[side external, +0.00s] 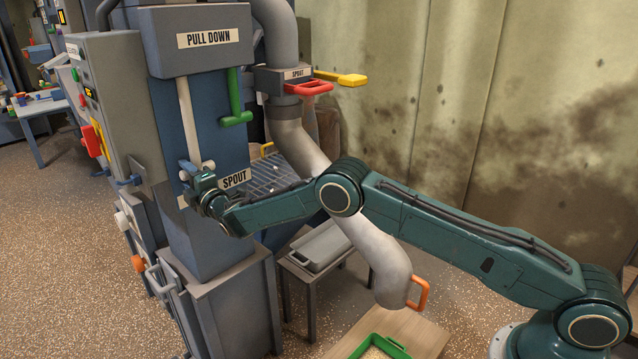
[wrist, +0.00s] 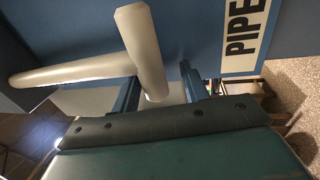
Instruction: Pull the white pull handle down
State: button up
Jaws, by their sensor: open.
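The white pull handle (side external: 187,120) is a rod hanging down from under the grey box labelled PULL DOWN (side external: 207,39), with a short crossbar at its lower end. My gripper (side external: 191,172) is at this lower end, in front of the blue column. In the wrist view the white handle (wrist: 144,45) shows as a rod from the left joined to a crossbar. The near end of the crossbar lies between the two blue fingers of my gripper (wrist: 160,76). The fingers are open, with a gap visible on the right side of the bar. Contact on the left finger is unclear.
A green handle (side external: 236,118) hangs close to the right of the white one. Red (side external: 309,88) and yellow (side external: 341,78) levers stick out by the grey pipe (side external: 305,150). A grey control cabinet (side external: 115,95) stands left. A green tray (side external: 380,347) sits below.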

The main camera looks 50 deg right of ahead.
jog(key=shift+s, duration=0.15)
jog(key=s+f, duration=0.2)
jog(key=s, duration=1.1)
jog(key=shift+s+f, duration=0.15)
jog(key=shift+f, duration=0.25)
jog(key=shift+d+r, duration=0.1)
dwell(0.5)
